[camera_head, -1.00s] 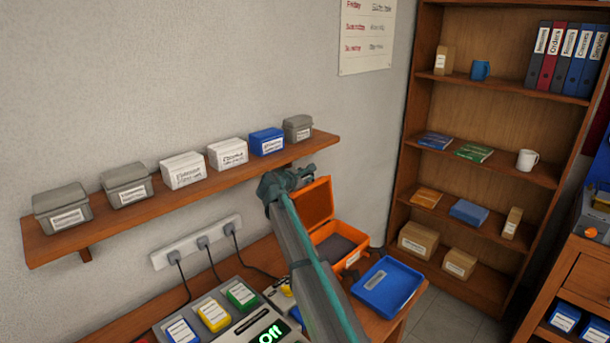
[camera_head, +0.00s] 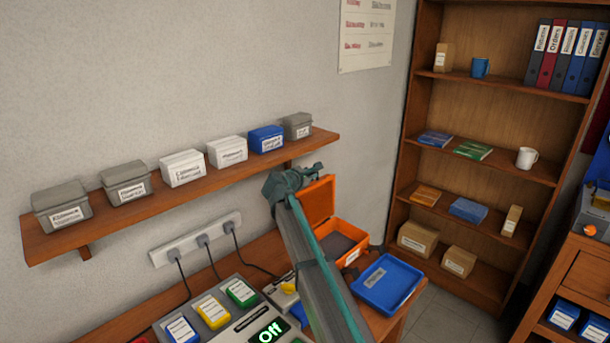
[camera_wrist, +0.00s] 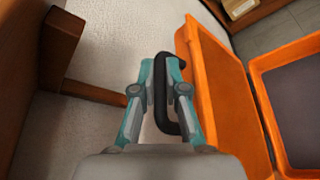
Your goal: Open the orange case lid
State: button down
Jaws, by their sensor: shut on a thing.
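The orange case stands on the bench below the wall shelf. Its lid (camera_head: 318,201) stands up, swung well away from the base (camera_head: 352,246), and the dark inside of the base shows. In the wrist view the lid (camera_wrist: 215,100) is right of my gripper (camera_wrist: 163,72), with the base (camera_wrist: 285,75) beyond it. The black handle (camera_wrist: 160,95) on the lid is between my fingers, and my gripper is shut on it. In the head view my gripper (camera_head: 285,183) is at the lid's left side, and my arm hides part of the case.
A blue tray (camera_head: 386,285) is right of the case. A wall shelf (camera_head: 180,197) with several small boxes is close above my gripper. A power strip (camera_head: 195,240) with cables and the testbench (camera_head: 230,315) are to the left.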

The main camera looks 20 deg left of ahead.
jog(key=shift+s+d+r, duration=0.1)
jog(key=shift+s+d, duration=0.1)
jog(key=shift+d, duration=0.3)
jog(key=shift+s+d, duration=0.2)
jog(key=shift+d, duration=0.25)
jog(key=shift+a, duration=0.1)
jog(key=c, duration=1.5)
grip_release()
jog(key=v, duration=1.2)
jog(key=shift+r, duration=0.1)
